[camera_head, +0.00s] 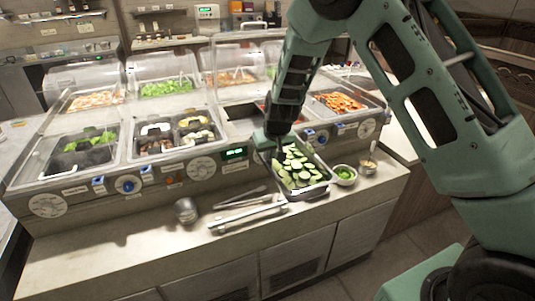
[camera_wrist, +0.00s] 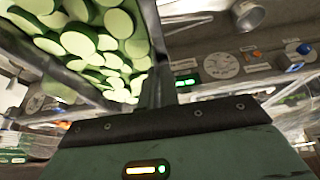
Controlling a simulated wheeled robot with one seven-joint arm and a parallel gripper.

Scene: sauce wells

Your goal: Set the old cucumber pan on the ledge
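The cucumber pan (camera_head: 310,191) is a metal pan full of sliced cucumber. In the head view it is in front of the control panel, over the ledge (camera_head: 210,243); I cannot tell whether its base touches the ledge. My gripper (camera_head: 277,152) is at its back left edge and looks shut on the pan's wall. In the wrist view the pan's wall (camera_wrist: 150,22) runs down to the fingers (camera_wrist: 158,92), with the cucumber to its left. The far finger is hidden.
Tongs (camera_head: 246,218) and a metal cup (camera_head: 186,211) lie on the ledge left of the pan. A bowl of green bits (camera_head: 345,174) and a smaller cup (camera_head: 367,166) stand close on its right. A dark, empty-looking well (camera_head: 240,111) is behind.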

